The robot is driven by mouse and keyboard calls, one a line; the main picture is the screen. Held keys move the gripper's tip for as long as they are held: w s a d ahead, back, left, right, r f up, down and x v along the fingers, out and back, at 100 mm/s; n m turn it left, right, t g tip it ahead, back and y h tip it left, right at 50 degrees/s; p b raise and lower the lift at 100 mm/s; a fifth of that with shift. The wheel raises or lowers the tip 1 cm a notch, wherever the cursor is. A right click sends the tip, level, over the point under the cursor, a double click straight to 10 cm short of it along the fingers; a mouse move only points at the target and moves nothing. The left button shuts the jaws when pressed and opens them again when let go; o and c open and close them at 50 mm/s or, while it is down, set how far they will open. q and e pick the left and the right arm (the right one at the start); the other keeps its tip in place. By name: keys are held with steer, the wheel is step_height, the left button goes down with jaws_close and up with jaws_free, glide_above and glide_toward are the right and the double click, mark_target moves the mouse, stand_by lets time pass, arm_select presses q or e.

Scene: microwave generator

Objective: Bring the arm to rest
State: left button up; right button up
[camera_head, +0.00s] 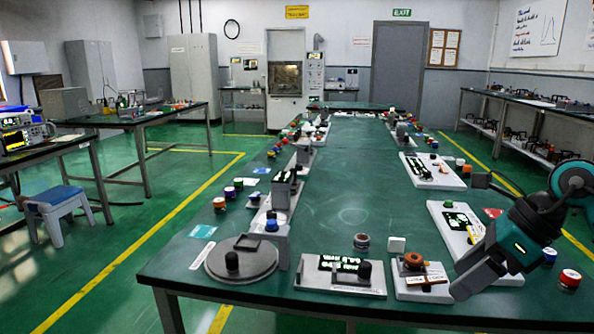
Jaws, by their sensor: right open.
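My right arm comes in from the right edge, teal and black. Its gripper (472,280) hangs over the right front part of the long green table (340,215). The gripper is open, and I see nothing held in it. Its far end is just to the right of a white-based device with an orange-brown knob (414,260); I cannot tell whether they touch. The arm hides part of a white board (455,222) behind it. My left gripper is not in view.
A round grey plate device (240,258) and a board with a black knob (340,275) stand along the table's front. A red-topped jar (570,279) and a blue jar (550,256) stand close to my right arm. The table's middle is clear.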

steer(key=a+m+t+y+p, duration=0.4)
steer(key=a+m+t+y, duration=0.3)
steer(key=a+m+y, duration=0.65)
step_height(320, 180, down, 9)
steer(key=s+d+m+t+h+p, duration=0.15)
steer(key=m+t+h, duration=0.85)
steer(key=m, duration=1)
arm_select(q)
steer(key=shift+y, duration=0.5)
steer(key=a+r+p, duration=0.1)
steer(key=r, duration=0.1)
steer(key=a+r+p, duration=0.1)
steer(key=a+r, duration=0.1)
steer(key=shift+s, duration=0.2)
arm_select(e)
steer(key=s+f+m+g+h, duration=0.7)
steer(key=s+f+m+g, duration=0.2)
steer(key=s+f, duration=0.3)
step_height(320, 180, down, 3)
steer(key=shift+d+r+m, duration=0.1)
steer(key=shift+d+m, duration=0.2)
steer(key=shift+m, duration=0.25)
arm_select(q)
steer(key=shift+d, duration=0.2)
